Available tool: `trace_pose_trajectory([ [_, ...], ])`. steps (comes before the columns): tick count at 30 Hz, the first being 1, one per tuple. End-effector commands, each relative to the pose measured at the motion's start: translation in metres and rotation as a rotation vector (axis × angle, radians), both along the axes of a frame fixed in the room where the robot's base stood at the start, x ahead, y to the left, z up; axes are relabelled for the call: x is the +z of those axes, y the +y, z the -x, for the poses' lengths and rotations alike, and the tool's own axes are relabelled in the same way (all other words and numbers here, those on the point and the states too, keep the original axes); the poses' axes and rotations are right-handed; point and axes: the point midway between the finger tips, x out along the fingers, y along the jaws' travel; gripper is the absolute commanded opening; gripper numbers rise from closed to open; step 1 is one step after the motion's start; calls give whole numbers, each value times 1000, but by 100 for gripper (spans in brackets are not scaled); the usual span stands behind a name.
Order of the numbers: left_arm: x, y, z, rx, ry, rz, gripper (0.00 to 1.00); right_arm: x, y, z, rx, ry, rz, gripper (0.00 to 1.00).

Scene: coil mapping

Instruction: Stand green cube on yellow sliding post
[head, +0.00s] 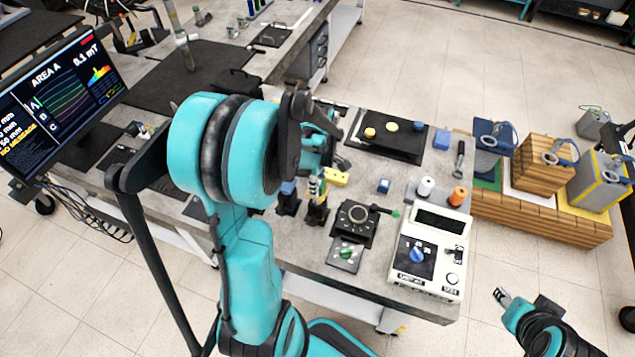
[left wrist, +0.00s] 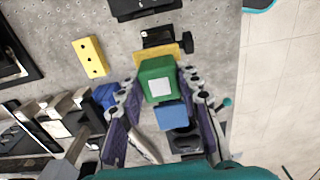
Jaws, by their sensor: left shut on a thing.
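My left gripper (left wrist: 158,84) is shut on a green cube (left wrist: 157,82) with a pale square on its face. A yellow part (left wrist: 168,50) on a black mount shows just beyond the cube in the left wrist view, probably the sliding post's top. I cannot tell whether the cube touches it. In the head view my left arm hides most of the gripper, which is near the black posts (head: 317,216). My right gripper (head: 503,297) is off the table's front right, its fingers too small to judge.
A blue block (left wrist: 172,117) sits close to the green cube, and another blue block (left wrist: 105,96) is to its left. A yellow block with holes (left wrist: 90,57) lies on the table. A dial unit (head: 355,216) and a white meter (head: 431,252) stand to the right.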

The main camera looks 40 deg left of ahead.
Motion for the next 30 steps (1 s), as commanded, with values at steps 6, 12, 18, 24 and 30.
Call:
trace_pose_trajectory([
  [6,-1,0,0,0,0,0,54,-1,0,0,0,0,0,40],
  [12,0,0,0,0,0,0,54,0,0,0,0,0,0,40],
  [18,22,0,0,0,0,0,54,8,0,0,0,0,0,40],
  [24,68,0,1,0,0,0,54,20,0,0,0,0,0,40],
  [30,105,0,0,0,0,0,54,28,0,0,0,0,0,40],
])
